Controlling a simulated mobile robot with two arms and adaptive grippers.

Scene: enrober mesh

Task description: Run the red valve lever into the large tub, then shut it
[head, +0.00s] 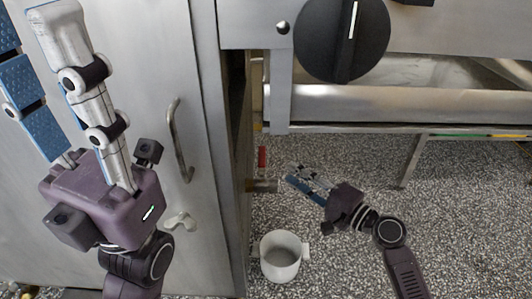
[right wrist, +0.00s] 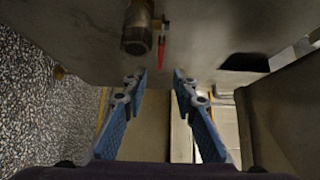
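The red valve lever (head: 262,158) stands upright above a brass valve (head: 263,185) low on the cabinet's side. In the right wrist view the red lever (right wrist: 162,52) hangs beside the valve body (right wrist: 138,28), ahead of the fingertips. A pale grey tub (head: 281,257) with side handles stands on the floor below the valve; it looks empty. My right gripper (head: 298,181) is just right of the valve, apart from the lever. Its fingers (right wrist: 160,82) are spread with nothing between them. My left gripper (head: 32,22) is raised in front of the cabinet, fingers apart and empty.
A steel cabinet (head: 205,240) with a bar handle (head: 178,140) fills the left. A steel machine with a large black knob (head: 342,38) overhangs the valve area at the upper right. Speckled floor (head: 340,270) is clear right of the tub.

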